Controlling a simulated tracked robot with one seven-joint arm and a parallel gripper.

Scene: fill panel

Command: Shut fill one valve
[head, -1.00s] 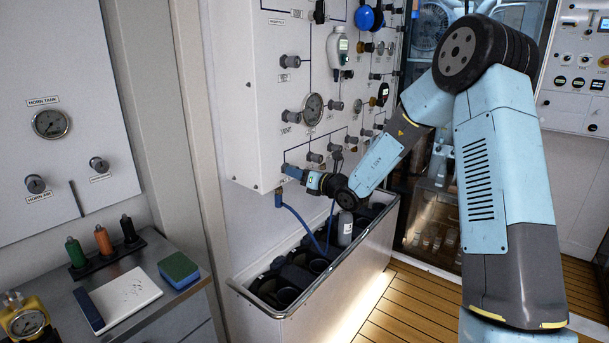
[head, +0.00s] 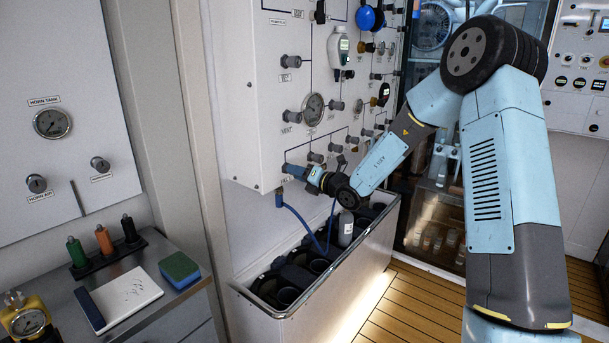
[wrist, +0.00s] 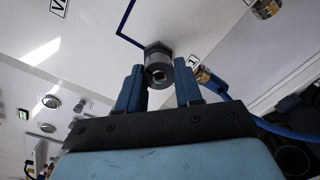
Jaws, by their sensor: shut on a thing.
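The fill one valve knob (wrist: 158,66) is a grey, faceted knob with a square socket in its end, on the white panel beside a label reading 1. My gripper (wrist: 160,80) has its two blue fingers on either side of this knob, closed on it.
A blue hose (head: 300,218) hangs from a fitting just below my gripper into an open bin of cylinders (head: 240,290). Other knobs and a gauge (head: 312,108) sit above on the panel. A side bench (head: 165,310) stands at left.

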